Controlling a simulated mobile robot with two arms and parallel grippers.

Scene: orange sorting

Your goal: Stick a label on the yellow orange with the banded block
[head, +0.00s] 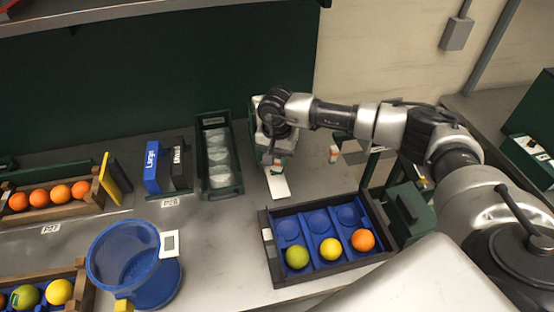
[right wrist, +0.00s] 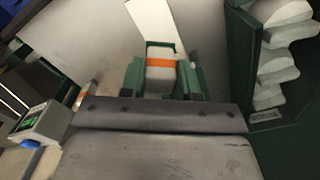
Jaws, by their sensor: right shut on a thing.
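My right gripper (head: 275,158) is over the counter behind the tray, pointing down. In the right wrist view its green fingers (right wrist: 162,80) are shut on a white block with an orange band (right wrist: 160,62). A white strip (head: 279,187) lies just in front of the gripper, and it also shows in the right wrist view (right wrist: 150,20). Whether the block touches it I cannot tell. The yellow orange (head: 330,248) sits in the front middle cup of the blue-lined tray (head: 279,277), between a green and an orange fruit. My left gripper is not in view.
A small banded object (head: 333,154) stands right of the gripper. A green bin (head: 218,191) with pale pieces is to its left. A blue basket (head: 110,276) and fruit crates (head: 90,201) fill the left. Bare counter lies between basket and tray.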

